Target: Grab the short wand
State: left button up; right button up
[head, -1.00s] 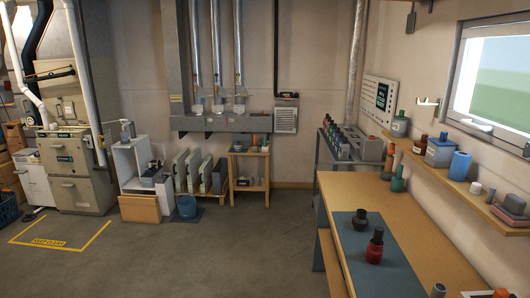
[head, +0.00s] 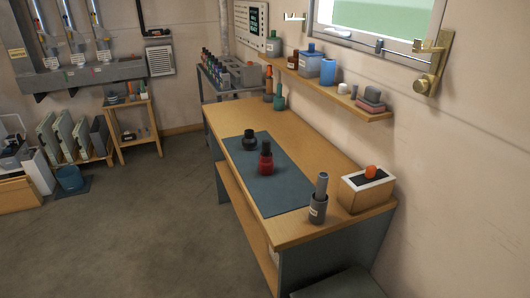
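No object is plainly recognisable as the short wand. A grey upright rod (head: 321,186) stands in a dark labelled cup (head: 318,212) at the near end of the wooden bench (head: 290,228). It may be a wand, but I cannot tell. An orange slim-necked item (head: 268,85) and a green one (head: 279,98) stand at the bench's back edge by the wall. Neither of my grippers is in view.
A red jar (head: 265,160) and a black jar (head: 249,140) stand on the bench's blue mat (head: 285,190). A wooden box (head: 364,190) with an orange knob sits at the near right. A wall shelf (head: 350,108) overhangs the bench. The floor (head: 150,225) left of the bench is clear.

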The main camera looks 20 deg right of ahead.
aim_at(322, 180)
jog(key=z, duration=1.15)
